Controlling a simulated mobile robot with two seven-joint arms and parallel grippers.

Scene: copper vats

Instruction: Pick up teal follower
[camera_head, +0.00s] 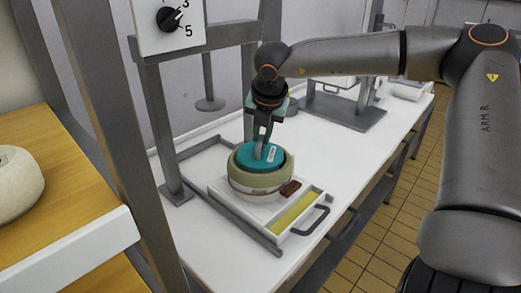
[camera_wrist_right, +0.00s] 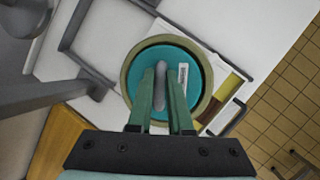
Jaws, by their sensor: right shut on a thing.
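The teal follower (camera_head: 255,157) is a round teal disc with a grey upright grip and a small white label. It sits inside the rim of a round beige mould (camera_head: 248,185) on a white tray. My right gripper (camera_head: 262,140) comes down from above and is shut on the follower's grey grip. In the right wrist view, the fingers (camera_wrist_right: 161,105) stand on both sides of the grey grip (camera_wrist_right: 160,86), over the teal disc (camera_wrist_right: 190,60). My left gripper is not in view.
The tray (camera_head: 222,195) has a dark handle (camera_head: 312,221), a yellow strip (camera_head: 293,213) and a brown block (camera_head: 290,188). A grey press frame (camera_head: 160,130) stands at its left. A wooden shelf (camera_head: 60,160) holds a pale round thing (camera_head: 18,186).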

